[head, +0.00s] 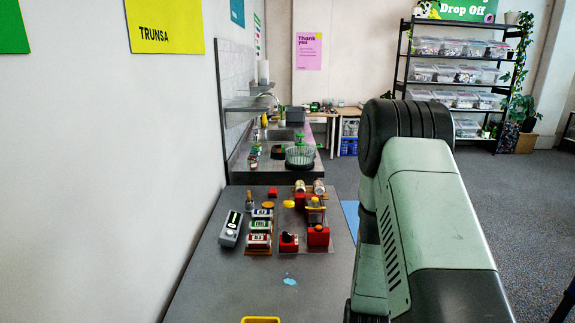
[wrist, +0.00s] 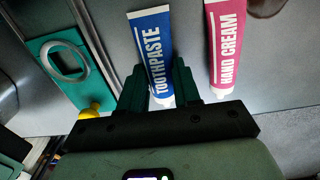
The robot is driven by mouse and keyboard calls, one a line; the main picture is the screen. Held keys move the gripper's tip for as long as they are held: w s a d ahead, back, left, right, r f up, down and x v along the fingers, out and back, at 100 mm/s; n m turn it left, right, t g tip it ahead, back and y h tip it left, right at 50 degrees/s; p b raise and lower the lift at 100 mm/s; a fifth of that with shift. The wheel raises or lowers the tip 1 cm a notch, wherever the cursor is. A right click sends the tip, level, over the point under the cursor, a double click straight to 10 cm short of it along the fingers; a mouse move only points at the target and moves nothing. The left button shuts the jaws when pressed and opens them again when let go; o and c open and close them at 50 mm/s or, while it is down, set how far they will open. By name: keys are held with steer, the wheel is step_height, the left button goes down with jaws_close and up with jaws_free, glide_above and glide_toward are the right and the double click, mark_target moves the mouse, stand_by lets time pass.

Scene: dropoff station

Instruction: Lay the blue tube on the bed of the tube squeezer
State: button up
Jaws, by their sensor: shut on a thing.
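The blue tube (wrist: 151,38), lettered TOOTHPASTE, sits between the two dark green fingers of my gripper (wrist: 158,78) in the wrist view. The gripper is shut on it near its white-capped end. The tube's wide flat end points away from the gripper. I cannot tell whether it is clear of the grey surface. In the wrist view, a teal plate (wrist: 45,47) with a grey ring and a yellow knob (wrist: 90,110) lies to the left of the tube. I cannot identify the tube squeezer for certain. In the head view, my gripper and the blue tube are not visible.
A red HAND CREAM tube (wrist: 227,45) lies close right of the blue tube. In the head view, the grey table (head: 235,285) holds a grey device (head: 231,229), red blocks (head: 318,236) and small packs (head: 260,226). A yellow-rimmed container (head: 261,320) shows at the near edge.

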steer(key=shift+r, duration=2.45)
steer(key=shift+w, duration=0.1)
